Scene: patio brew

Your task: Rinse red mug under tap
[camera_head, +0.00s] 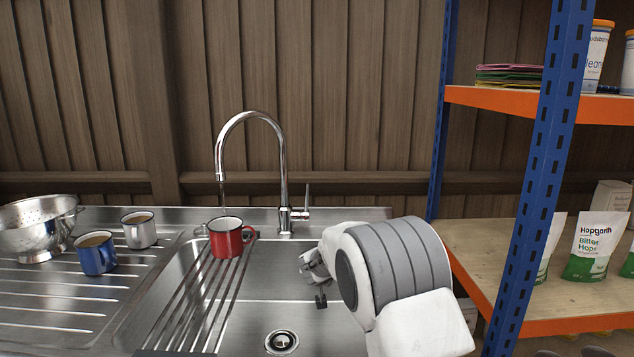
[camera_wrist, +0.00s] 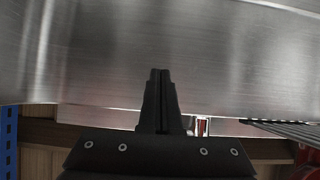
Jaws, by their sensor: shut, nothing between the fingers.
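The red mug (camera_head: 226,241) stands upright on the slatted rack (camera_head: 205,300) over the left part of the sink. It is directly below the spout of the chrome tap (camera_head: 283,180). A thin streak runs from the spout down toward the mug and looks like water. The tap's lever (camera_head: 307,200) points up on the right of the tap base. My gripper (camera_head: 321,301) is over the sink basin, right of the mug and apart from it. It is empty, and its fingers (camera_wrist: 160,73) are together in the wrist view. The mug's inside is mostly hidden.
A blue mug (camera_head: 95,255) and a white mug (camera_head: 139,230), both with brown contents, stand on the drainboard (camera_head: 50,318) beside a steel colander (camera_head: 36,228). A shelf with a blue post (camera_head: 550,150) stands at the right. The sink basin (camera_head: 262,310) is otherwise clear.

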